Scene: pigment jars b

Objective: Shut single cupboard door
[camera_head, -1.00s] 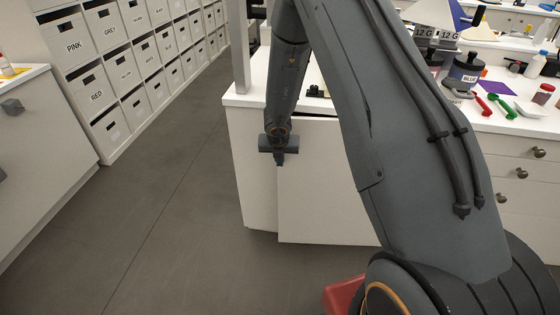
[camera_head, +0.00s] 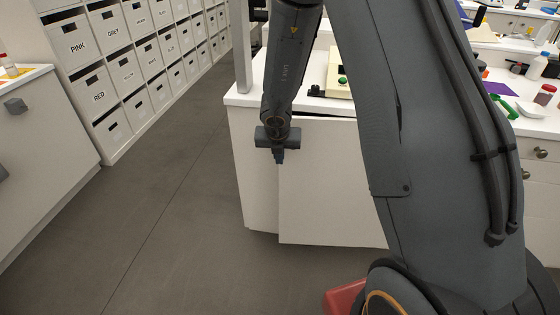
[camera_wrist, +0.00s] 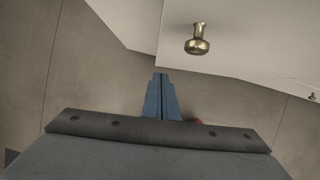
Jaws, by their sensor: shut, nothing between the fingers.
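The cupboard door (camera_head: 328,190) is a plain white panel under the white worktop in the head view. A dark gap shows along its top edge, so it appears ajar; my arm hides its right part. In the wrist view, a white panel (camera_wrist: 255,55) carries a round brass knob (camera_wrist: 197,42). My gripper (camera_head: 279,158) is shut and empty, pointing down at the upper left edge of the door. In the wrist view its fingertips (camera_wrist: 160,76) are together just below the white panels, left of the knob. I cannot tell whether they touch the door.
The worktop (camera_head: 244,97) holds a pale board (camera_head: 340,75) with a green knob and several jars and tools. Labelled boxes (camera_head: 124,68) fill a white shelf at the left. A white cabinet (camera_head: 45,140) stands at the far left. Grey floor (camera_head: 180,220) between is clear.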

